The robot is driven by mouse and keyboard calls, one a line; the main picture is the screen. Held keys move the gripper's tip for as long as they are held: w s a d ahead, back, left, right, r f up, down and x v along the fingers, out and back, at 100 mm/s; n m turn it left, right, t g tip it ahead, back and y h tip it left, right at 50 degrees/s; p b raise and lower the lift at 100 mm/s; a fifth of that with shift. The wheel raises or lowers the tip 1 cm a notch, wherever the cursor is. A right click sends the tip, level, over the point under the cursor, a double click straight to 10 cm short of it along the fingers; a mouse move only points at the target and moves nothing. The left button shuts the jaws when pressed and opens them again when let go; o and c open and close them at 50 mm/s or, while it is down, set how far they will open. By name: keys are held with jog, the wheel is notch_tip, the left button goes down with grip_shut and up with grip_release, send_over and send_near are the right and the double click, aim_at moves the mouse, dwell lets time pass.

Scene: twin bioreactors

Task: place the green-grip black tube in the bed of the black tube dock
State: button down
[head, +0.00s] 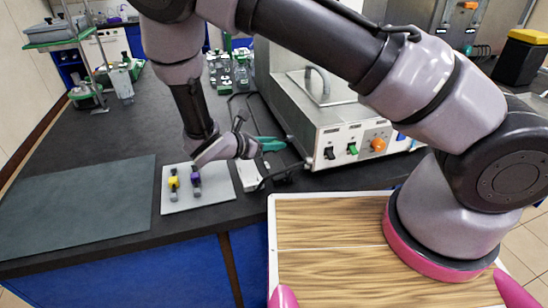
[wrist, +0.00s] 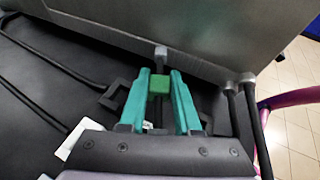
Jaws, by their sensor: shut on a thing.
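My gripper (wrist: 160,88), with two teal fingers, is shut on the green grip (wrist: 158,84) of the black tube. A grey end (wrist: 161,52) of the tube shows beyond the fingers, and its dark body shows between them. In the head view my gripper (head: 272,144) is low over the counter, beside the front left of the grey machine; the tube is hard to make out there. A black bracket (wrist: 116,97) left of the fingers looks like part of the black tube dock. The bed is mostly hidden, so I cannot tell whether the tube touches it.
The grey machine (head: 335,140) with switches and an orange knob stands close beside my gripper. Two black hoses with grey ends (wrist: 248,79) are to the right. A light plate (head: 216,200) holds yellow-grip and purple-grip pieces. A dark mat (head: 75,205) lies bare at left.

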aim_at(274, 164)
jog(key=shift+f, duration=2.65)
jog(key=shift+f, duration=0.1)
jog(key=c, duration=0.6)
grip_release()
